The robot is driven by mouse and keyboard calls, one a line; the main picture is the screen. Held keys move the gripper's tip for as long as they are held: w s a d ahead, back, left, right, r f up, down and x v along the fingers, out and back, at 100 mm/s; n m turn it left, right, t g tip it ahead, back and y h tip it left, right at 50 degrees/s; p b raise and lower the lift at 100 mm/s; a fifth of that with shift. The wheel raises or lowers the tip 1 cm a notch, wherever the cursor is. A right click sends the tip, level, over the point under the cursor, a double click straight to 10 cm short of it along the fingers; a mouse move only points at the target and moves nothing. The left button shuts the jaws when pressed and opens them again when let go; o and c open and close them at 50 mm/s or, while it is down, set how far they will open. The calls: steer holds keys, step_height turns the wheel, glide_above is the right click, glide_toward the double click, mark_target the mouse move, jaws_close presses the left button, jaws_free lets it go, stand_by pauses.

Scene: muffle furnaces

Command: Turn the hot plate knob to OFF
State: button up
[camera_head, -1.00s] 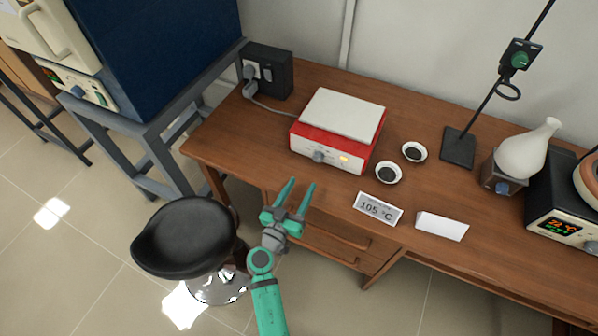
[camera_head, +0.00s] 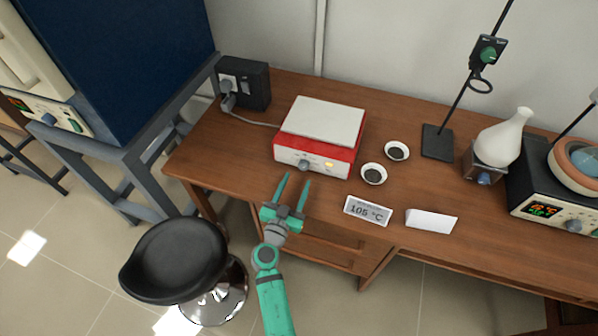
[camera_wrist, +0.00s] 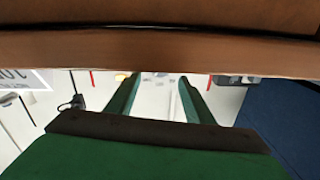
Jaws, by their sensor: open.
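The hot plate (camera_head: 318,155) is a red box with a white top, standing on the wooden table. Its front panel carries a round grey knob (camera_head: 304,165) near the middle and a small lit yellow light to the right of it. My gripper (camera_head: 293,178) is open and empty at the table's front edge, below and in front of the knob, not touching it in the head view. In the wrist view, the two green fingers (camera_wrist: 157,80) are spread apart. The knob's pointer is too small to read.
Two small dishes (camera_head: 397,151) (camera_head: 374,174) stand right of the hot plate. A "105 °C" sign (camera_head: 367,210) and a white folded card (camera_head: 431,221) lie near the front edge. A black stool (camera_head: 175,262) stands at left, and a socket box (camera_head: 243,84) behind.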

mark_target(303, 168)
steer(key=x, duration=0.5)
steer(key=shift+w+d, duration=0.1)
steer(key=shift+w, duration=0.2)
steer(key=c, duration=1)
steer(key=shift+n, duration=1.6)
steer(key=shift+c, duration=0.2)
steer(key=o, duration=1)
steer(key=shift+o, duration=0.2)
steer(key=v, duration=1.1)
steer(key=shift+w, duration=0.1)
